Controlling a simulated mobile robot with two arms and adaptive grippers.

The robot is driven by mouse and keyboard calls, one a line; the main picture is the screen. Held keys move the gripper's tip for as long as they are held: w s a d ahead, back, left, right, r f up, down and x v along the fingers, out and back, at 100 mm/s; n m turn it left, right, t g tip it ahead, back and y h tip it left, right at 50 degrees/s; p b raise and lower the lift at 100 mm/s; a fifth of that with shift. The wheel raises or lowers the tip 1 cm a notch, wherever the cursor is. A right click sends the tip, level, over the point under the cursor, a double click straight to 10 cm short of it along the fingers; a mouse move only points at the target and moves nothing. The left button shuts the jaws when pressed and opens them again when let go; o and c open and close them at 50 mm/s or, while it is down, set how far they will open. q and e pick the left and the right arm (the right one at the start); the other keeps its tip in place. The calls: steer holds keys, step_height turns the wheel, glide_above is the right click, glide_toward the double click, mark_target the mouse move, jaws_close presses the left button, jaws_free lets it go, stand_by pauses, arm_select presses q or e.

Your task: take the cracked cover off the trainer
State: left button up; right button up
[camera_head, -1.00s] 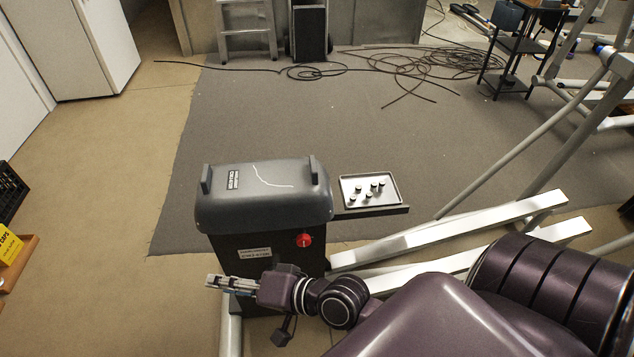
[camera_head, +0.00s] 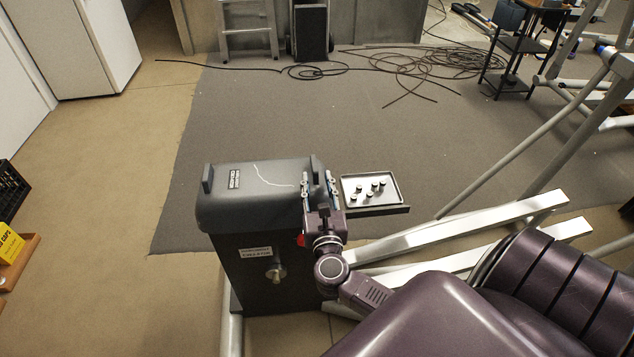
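The cracked cover (camera_head: 225,205) is a dark grey lid with a pale crack line across its top and an upright tab at each end. It sits on the dark box of the trainer (camera_head: 245,290). My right gripper (camera_head: 317,180) is at the cover's right end, fingers pointing away from me. Its two fingers are spread, one on each side of the right tab (camera_head: 316,166); I cannot tell whether they touch it. The left tab (camera_head: 207,179) is free. A red knob (camera_head: 301,240) is mostly hidden behind my gripper. My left gripper is out of view.
A tray (camera_head: 347,187) with several small dark pegs is beside the cover on the right. White frame rails (camera_head: 450,231) run to the right. Loose black cable (camera_head: 420,62) lies on the far mat. A yellow sign (camera_head: 8,243) stands at the left.

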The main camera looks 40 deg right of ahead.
mark_target(315, 162)
steer(key=x, duration=0.6)
steer(key=shift+w+d+p, duration=0.1)
steer(key=shift+w+p, duration=0.1)
steer(key=shift+p, duration=0.1)
jaws_close()
stand_by(0.4)
